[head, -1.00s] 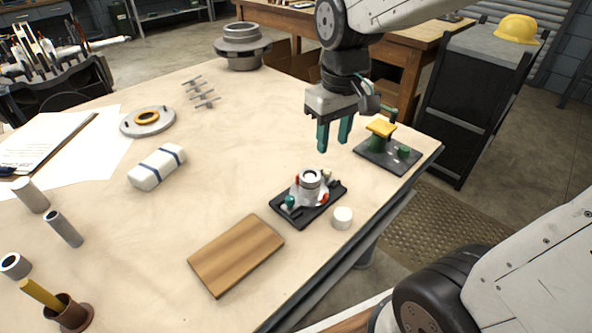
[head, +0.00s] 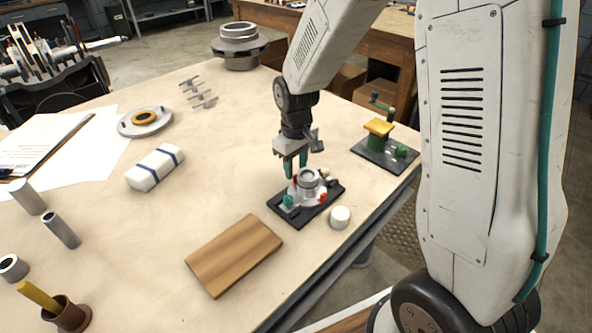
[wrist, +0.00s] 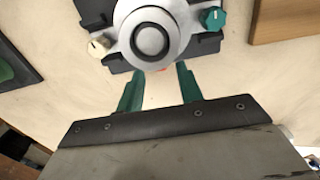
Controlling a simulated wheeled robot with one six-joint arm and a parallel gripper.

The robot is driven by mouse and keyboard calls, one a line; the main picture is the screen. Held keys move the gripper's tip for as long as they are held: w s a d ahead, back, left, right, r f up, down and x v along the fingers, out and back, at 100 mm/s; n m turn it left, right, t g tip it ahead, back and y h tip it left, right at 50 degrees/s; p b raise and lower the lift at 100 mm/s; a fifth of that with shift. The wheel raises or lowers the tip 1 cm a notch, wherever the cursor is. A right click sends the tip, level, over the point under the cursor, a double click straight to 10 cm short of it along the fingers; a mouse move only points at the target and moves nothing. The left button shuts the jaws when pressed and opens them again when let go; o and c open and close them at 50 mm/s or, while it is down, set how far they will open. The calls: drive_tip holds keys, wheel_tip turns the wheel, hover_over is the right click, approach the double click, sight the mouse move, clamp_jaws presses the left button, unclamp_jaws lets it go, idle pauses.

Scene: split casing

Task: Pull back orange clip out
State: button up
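The split casing (head: 307,180) is a light grey round body with a dark-centred ring on top, standing on a black base plate (head: 331,190). It also shows at the top of the wrist view (wrist: 128,22). One red-orange clip (head: 322,198) is on its front right side. The back clip is mostly hidden; a small orange sliver of it (wrist: 163,70) shows at the casing's edge in the wrist view. My gripper (head: 296,173) is behind the casing, pointing down. In the wrist view its green fingers (wrist: 161,73) are apart, with the orange sliver between their tips.
A green knob (wrist: 213,18) and a cream knob (wrist: 98,45) flank the casing. A white cylinder (head: 340,217) and a wooden board (head: 235,254) lie nearby. A dark fixture with a yellow-topped block (head: 379,128) stands at the right table edge.

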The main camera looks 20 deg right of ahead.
drive_tip(key=shift+f, duration=0.95)
clamp_jaws()
drive_tip(key=shift+w+a, duration=0.3)
drive_tip(key=shift+w, duration=0.45)
unclamp_jaws()
drive_tip(key=shift+w, duration=0.1)
wheel_tip(320, 180, up, 8)
